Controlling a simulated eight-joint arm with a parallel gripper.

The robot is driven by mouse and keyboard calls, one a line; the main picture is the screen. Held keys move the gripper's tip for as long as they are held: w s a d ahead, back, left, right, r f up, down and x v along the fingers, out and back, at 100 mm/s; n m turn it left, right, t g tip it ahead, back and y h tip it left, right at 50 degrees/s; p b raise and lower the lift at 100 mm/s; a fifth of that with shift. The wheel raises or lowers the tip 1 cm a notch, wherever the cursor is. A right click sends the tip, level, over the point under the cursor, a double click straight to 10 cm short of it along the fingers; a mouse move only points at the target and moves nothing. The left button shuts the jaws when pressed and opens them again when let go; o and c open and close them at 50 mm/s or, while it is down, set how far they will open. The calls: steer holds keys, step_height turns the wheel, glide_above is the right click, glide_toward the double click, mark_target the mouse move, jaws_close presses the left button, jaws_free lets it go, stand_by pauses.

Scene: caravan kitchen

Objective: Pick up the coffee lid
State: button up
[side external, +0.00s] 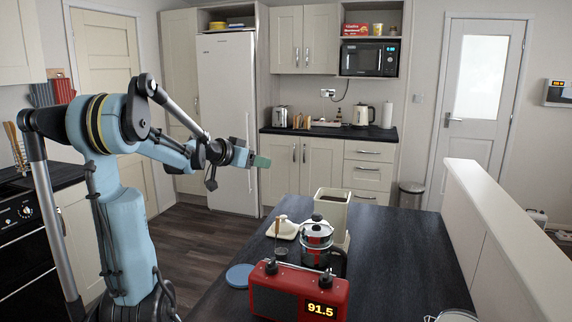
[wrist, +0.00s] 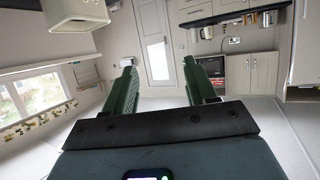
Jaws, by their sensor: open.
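A cream, square-edged piece with a brown knob or handle (side external: 284,228) lies on the dark table, left of the coffee pot; it looks like the coffee lid, but I cannot be sure. Behind the pot stands an open cream canister (side external: 332,196) with dark contents. My gripper (side external: 262,162) is raised in the air, above and left of these things, touching nothing. In the wrist view its two green fingers (wrist: 160,85) are spread with nothing between them. That view is upside down. A cream box-like thing (wrist: 75,12), perhaps the canister, shows at its upper left.
A glass and metal coffee pot (side external: 316,240) stands behind a red radio (side external: 298,291). A blue round disc (side external: 239,276) lies left of the radio. A low white wall (side external: 510,235) borders the table's right side. The table (side external: 400,255) right of the pot is largely clear.

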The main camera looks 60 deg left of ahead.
glide_toward(283, 215)
steer(key=w+f, duration=0.1)
steer(key=w, duration=0.1)
steer(key=w+a+f, duration=0.1)
steer(key=shift+w+a+f, duration=0.1)
steer(key=shift+w+f, duration=0.3)
steer(key=shift+x, duration=2.7)
steer(key=shift+r, duration=0.15)
jaws_close()
